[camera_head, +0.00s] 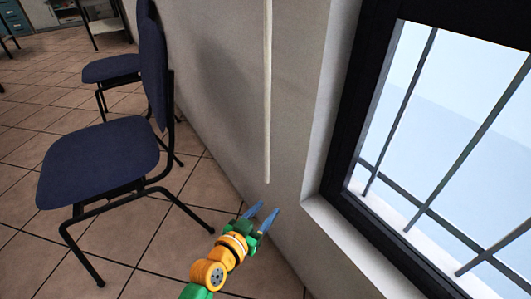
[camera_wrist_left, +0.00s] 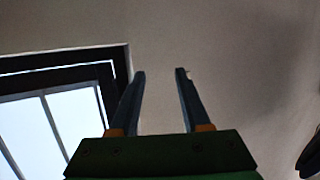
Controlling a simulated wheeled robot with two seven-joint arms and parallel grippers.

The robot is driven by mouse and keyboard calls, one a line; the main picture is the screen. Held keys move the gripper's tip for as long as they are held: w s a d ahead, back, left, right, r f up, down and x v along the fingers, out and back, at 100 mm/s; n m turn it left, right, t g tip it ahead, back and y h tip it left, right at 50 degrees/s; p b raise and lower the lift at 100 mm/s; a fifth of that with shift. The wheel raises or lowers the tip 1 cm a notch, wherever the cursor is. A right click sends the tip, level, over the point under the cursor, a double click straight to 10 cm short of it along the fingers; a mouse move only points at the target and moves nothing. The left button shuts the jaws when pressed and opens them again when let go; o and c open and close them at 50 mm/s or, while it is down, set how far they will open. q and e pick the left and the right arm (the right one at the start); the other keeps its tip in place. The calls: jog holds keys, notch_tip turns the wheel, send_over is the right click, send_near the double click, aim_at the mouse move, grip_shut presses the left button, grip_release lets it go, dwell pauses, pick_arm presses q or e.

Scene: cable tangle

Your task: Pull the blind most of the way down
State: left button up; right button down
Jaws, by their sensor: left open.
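A thin pale cord or rod (camera_head: 267,90) hangs straight down along the wall, left of the window. Its lower end shows just above my left gripper (camera_head: 262,214) in the head view. My left gripper is open, with its two blue fingers apart and pointing up toward that end. In the left wrist view the open fingers (camera_wrist_left: 160,75) show bare wall between them. A small pale spot by the right fingertip there may be the cord's end; I cannot tell. The blind itself cannot be made out. My right gripper is not in view.
The black-framed window (camera_head: 345,150) with bars stands at right, above a white sill (camera_head: 335,235). A blue chair (camera_head: 100,160) stands on the tiled floor at left, with another chair (camera_head: 112,68) behind it. The floor between chair and wall is clear.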

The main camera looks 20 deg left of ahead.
aim_at(266, 166)
pick_arm(q)
jog(key=w+a+r+t, duration=0.1)
jog(key=r, duration=0.1)
jog(key=w+a+r+n+t+y, duration=0.1)
jog(key=r, duration=0.2)
jog(key=w+a+r+t+y, duration=0.1)
jog(key=r, duration=0.1)
jog(key=shift+w+r+n, duration=0.1)
jog(key=shift+r+n, duration=0.15)
jog(key=shift+n, duration=0.05)
jog(key=w, duration=0.2)
jog(key=w+b, duration=0.1)
jog(key=w, duration=0.2)
jog(key=shift+w+d+f, duration=0.15)
jog(key=shift+w, duration=0.65)
grip_shut()
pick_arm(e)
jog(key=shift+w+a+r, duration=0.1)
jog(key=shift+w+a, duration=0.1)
